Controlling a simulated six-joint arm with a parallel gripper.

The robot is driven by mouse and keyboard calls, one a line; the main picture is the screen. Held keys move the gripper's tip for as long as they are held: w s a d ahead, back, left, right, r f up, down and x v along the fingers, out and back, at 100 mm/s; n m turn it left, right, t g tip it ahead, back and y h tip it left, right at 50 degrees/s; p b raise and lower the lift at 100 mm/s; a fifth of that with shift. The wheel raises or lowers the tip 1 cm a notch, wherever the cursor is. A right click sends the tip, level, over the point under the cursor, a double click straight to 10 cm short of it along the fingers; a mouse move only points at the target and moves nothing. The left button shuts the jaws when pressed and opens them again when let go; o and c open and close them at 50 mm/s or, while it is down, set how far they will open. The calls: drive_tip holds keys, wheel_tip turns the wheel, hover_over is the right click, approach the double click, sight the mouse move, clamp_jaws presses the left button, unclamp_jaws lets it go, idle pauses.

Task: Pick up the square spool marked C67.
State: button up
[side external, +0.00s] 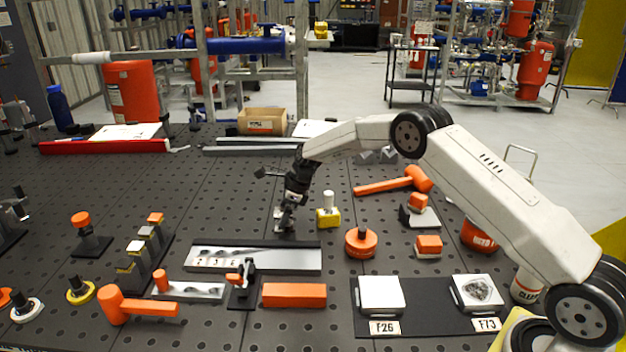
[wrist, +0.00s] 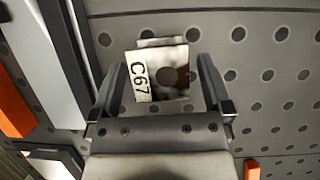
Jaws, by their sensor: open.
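The square spool marked C67 (wrist: 180,62) shows in the wrist view as a pale square block with a dark round spot and a white label strip along its left side. My gripper (wrist: 161,78) is open, with one finger to the left and one to the right of the spool. A gap shows between each finger and the spool. In the side view my gripper (side external: 284,222) points down low over the dark perforated table, behind the grey channel; the spool cannot be told apart from it there.
A yellow-based block with a pale knob (side external: 328,217) stands close right of my gripper. The long grey channel (side external: 290,258) lies in front, with an orange bar (side external: 294,295) nearer. An orange round weight (side external: 361,243) and an orange mallet (side external: 418,180) lie to the right.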

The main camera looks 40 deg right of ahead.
drive_tip(key=shift+w+a+f, duration=0.1)
drive_tip(key=shift+f, duration=0.2)
clamp_jaws()
idle(0.5)
drive_tip(key=shift+r, duration=0.2)
drive_tip(key=shift+r, duration=0.6)
drive_tip(key=s+r, duration=1.1)
drive_tip(key=s, duration=0.3)
drive_tip(key=shift+a+r, duration=0.2)
drive_tip(key=shift+a, duration=0.05)
